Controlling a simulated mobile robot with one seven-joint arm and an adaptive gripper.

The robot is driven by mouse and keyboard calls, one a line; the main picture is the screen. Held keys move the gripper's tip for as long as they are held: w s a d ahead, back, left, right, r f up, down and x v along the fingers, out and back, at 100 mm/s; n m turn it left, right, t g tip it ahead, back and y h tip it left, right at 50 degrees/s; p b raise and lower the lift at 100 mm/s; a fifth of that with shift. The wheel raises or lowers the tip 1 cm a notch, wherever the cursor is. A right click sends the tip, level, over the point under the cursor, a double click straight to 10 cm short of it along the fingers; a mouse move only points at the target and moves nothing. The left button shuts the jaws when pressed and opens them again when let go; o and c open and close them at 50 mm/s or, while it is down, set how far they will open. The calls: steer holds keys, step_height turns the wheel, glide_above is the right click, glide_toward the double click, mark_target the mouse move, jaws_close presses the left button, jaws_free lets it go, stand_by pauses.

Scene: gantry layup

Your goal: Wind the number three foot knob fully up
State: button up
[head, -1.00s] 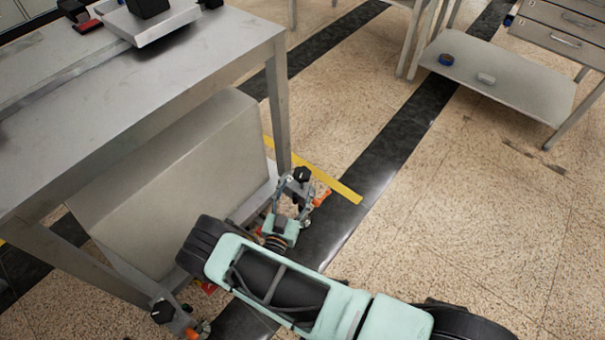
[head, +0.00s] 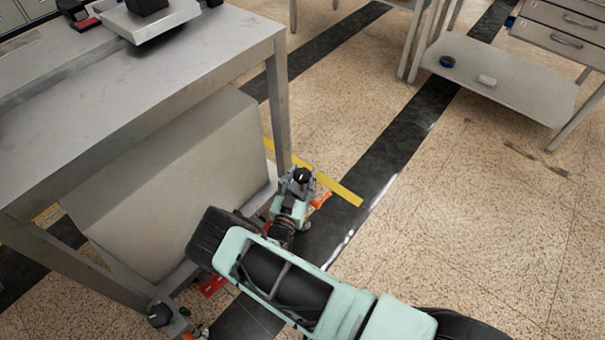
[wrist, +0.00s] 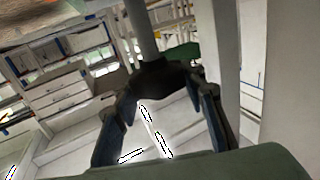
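A black foot knob (head: 302,175) with a pale mark on top sits by the foot of the near-right leg of the steel bench. Its number cannot be read. My gripper (head: 297,187) is low beside the bench, its fingers at this knob. In the wrist view the dark knob (wrist: 160,80) lies between the tips of my gripper (wrist: 162,98), with a grey post rising behind it. The two fingers stand apart on either side; whether they press on it cannot be told. A second black foot knob (head: 160,314) is at the bench's nearer left foot.
The steel bench (head: 150,90) overhangs a large grey block (head: 175,180) close to my arm. An orange part (head: 320,199) lies beside the knob, and a red part (head: 212,286) is under the bench. The speckled floor (head: 450,230) to the right is clear.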

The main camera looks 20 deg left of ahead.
steer(key=c, duration=0.4)
steer(key=shift+c, duration=0.2)
steer(key=shift+r+n+y+p, duration=0.1)
steer(key=shift+n+y+p, duration=0.25)
steer(key=shift+y, duration=0.25)
steer(key=n+y+p, duration=0.1)
steer(key=n+y, duration=0.2)
steer(key=y, duration=0.1)
steer(key=shift+d+g+p, duration=0.15)
steer(key=shift+g+p, duration=0.25)
steer(key=n+g+y, duration=0.1)
steer(key=y, duration=0.1)
steer(key=n+g+y+p, duration=0.1)
steer(key=n+y, duration=0.1)
steer(key=y, duration=0.1)
steer(key=shift+n+g+y+p, duration=0.5)
steer(key=shift+n+g+y, duration=1.55)
steer(key=shift+g+y, duration=0.2)
steer(key=shift+a, duration=0.2)
steer(key=o, duration=1.2)
steer(key=shift+c, duration=0.2)
